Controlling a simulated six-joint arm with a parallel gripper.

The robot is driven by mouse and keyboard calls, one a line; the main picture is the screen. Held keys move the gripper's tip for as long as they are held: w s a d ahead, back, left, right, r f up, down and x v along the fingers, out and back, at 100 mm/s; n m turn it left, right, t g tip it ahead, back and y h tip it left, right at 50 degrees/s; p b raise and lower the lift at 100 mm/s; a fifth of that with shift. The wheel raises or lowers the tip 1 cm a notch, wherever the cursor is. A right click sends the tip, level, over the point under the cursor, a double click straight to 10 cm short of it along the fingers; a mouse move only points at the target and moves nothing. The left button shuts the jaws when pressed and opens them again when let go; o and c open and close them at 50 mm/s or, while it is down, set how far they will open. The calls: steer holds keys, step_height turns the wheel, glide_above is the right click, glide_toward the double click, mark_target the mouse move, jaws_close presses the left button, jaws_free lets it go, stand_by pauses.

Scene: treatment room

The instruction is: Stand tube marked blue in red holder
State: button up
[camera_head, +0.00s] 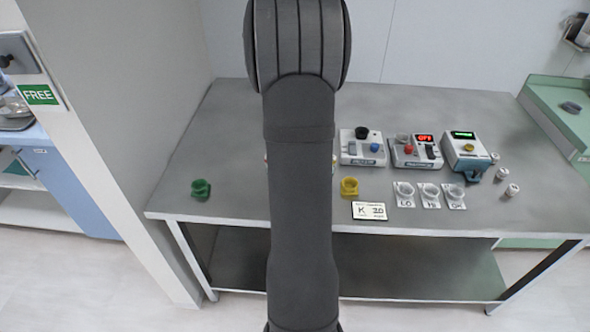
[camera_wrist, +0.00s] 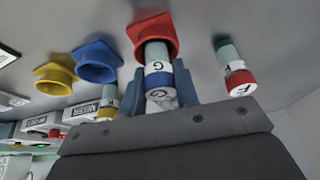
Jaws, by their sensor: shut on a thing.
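The tube marked blue (camera_wrist: 158,79) has a blue band, a white label with a letter G and a pale grey-green body. My gripper (camera_wrist: 156,88) is shut on it, with one blue-grey finger on each side. The red holder (camera_wrist: 148,27) is a red cup on a base, just beyond the tube in the wrist view. The tube's far end overlaps the holder's opening; I cannot tell whether it is inside or only in front. In the head view my arm hides the gripper, this tube and the red holder.
The wrist view shows a blue holder (camera_wrist: 96,62), a yellow holder (camera_wrist: 54,76), a red-banded tube (camera_wrist: 238,80) and a yellow-banded tube (camera_wrist: 107,108). On the table (camera_head: 240,125), a green holder (camera_head: 201,188) stands left and several devices (camera_head: 415,151) stand right.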

steer(key=shift+f, duration=0.15)
steer(key=o, duration=0.8)
steer(key=shift+v, duration=5.5)
steer(key=shift+w, duration=0.1)
steer(key=shift+x, duration=4.5)
